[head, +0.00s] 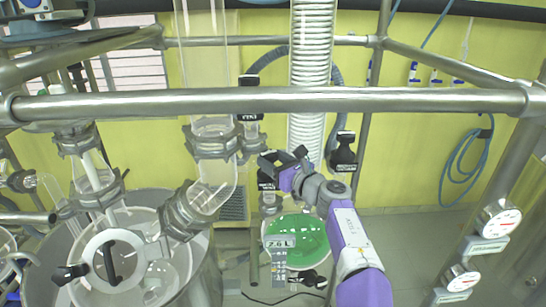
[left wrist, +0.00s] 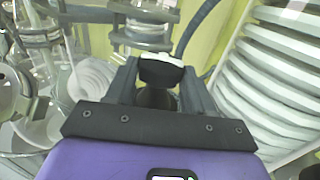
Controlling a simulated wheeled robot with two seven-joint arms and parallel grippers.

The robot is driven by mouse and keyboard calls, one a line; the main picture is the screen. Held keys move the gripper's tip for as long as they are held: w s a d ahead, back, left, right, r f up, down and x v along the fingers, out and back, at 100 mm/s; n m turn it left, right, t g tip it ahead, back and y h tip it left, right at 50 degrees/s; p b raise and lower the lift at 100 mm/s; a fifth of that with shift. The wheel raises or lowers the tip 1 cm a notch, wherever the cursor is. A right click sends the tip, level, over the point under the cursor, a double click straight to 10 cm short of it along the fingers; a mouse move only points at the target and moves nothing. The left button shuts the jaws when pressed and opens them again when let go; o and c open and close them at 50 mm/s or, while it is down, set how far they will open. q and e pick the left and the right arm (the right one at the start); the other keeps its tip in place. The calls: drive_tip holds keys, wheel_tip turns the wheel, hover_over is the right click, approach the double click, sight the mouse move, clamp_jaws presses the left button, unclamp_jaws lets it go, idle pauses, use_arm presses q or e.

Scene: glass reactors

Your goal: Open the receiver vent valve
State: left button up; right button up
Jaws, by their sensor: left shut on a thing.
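My left gripper (head: 275,163) reaches in from the lower right in the head view, at the glass piping above the receiver. In the left wrist view its two dark fingers are shut on a black valve handle (left wrist: 160,98) with a white top edge. In the head view a black labelled handle (head: 267,183) shows just below the fingertips, partly covered by the gripper. I cannot tell whether it is the held one. The receiver (head: 318,216) with green liquid stands below, partly hidden by my arm. The valve's label and opening are not readable. My right gripper is not in view.
Other black handles are at the upper pipe (head: 248,81) and right of the gripper (head: 343,151). A steel rail (head: 400,101) crosses above. Gauges (head: 499,220) stand at right.

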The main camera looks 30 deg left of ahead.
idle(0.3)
use_arm(q)
drive_tip(key=o, duration=0.9)
drive_tip(key=shift+o, duration=0.7)
drive_tip(key=shift+s+r, duration=0.1)
drive_tip(key=shift+s, duration=0.05)
drive_tip(key=shift+d, duration=0.15)
